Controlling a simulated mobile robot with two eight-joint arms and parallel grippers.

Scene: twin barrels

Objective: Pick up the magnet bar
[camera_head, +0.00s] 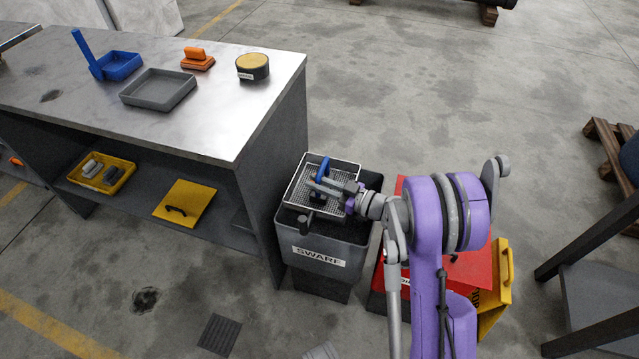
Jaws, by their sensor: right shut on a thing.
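My right gripper (322,187) is over the swarf bin (322,244) at the middle of the head view. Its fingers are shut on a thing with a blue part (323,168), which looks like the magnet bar. The gripper and wrist hide much of it, so its full shape cannot be told. A metal mesh tray (345,168) sits at the top of the bin, under the gripper. Whether the held thing touches the mesh cannot be told. My left gripper is not in view.
A metal-topped bench (215,130) stands left of the bin, with a blue dustpan-like tray (122,66), grey tray (158,92), orange block (197,60) and round tin (252,68) on it. A red box (470,265) and yellow item (497,290) stand right. Open floor lies behind.

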